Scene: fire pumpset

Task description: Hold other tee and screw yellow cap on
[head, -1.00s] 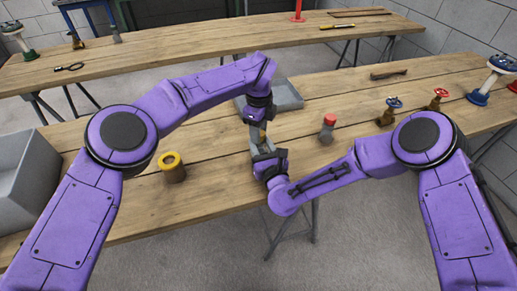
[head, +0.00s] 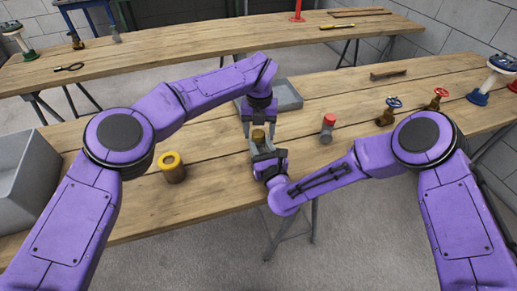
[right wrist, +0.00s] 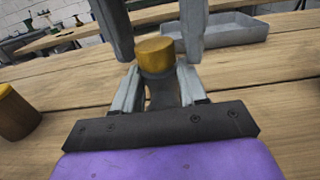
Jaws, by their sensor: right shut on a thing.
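A dull yellow cap (head: 258,135) sits upright on top of a grey tee, whose body shows in the right wrist view (right wrist: 163,92). Whether the cap is threaded down cannot be seen. My right gripper (head: 264,156) is shut on the tee near the table's front edge; its fingers stand on both sides of the tee in the right wrist view (right wrist: 160,95). My left gripper (head: 259,124) points down from above, its fingers apart on either side of the cap; they also show in the right wrist view (right wrist: 155,45). Another tee (head: 327,135) with a red cap (head: 329,119) stands to the right.
Blue-handled (head: 389,109) and red-handled (head: 437,97) valves and a hammer (head: 388,74) are at the right. A grey bin (head: 30,180) is at the far left.

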